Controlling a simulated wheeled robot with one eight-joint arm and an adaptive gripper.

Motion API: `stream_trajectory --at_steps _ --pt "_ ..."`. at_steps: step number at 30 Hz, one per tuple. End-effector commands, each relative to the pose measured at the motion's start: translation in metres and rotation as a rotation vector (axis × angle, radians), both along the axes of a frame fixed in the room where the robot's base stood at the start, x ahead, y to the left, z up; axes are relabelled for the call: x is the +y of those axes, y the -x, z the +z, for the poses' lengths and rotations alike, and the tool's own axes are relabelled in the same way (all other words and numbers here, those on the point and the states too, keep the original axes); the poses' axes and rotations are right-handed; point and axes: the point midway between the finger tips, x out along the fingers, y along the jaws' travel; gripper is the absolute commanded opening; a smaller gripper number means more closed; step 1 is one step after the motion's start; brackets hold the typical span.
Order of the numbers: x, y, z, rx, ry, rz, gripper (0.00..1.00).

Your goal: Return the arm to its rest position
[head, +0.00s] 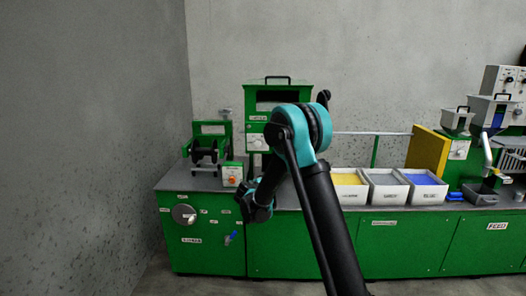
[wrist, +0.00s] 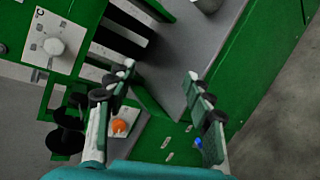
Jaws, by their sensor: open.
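My gripper (wrist: 158,78) is open in the wrist view, with its two fingers spread and nothing between them. Behind the gap show a grey bench top and green machine panels. In the head view my arm rises from the lower right, bends at a teal elbow, and drops to the dark wrist in front of the bench's left part. The fingers cannot be made out clearly there.
A green bench (head: 340,246) runs across the head view, with white bins (head: 389,193) on top. A spool machine (head: 207,150) with an orange knob (head: 232,181) stands left, near my wrist. A green cabinet (head: 262,91) stands behind the arm. A concrete wall (head: 85,150) fills the left.

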Motion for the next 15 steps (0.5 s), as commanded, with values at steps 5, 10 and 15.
stream_trajectory --at_steps 5,10,15 --pt "-0.070 0.054 0.016 0.054 -0.232 -0.160 0.53" --pt "-0.122 0.116 0.020 0.098 -0.451 -0.320 0.53" --pt "-0.161 0.185 0.017 0.138 -0.664 -0.482 0.53"
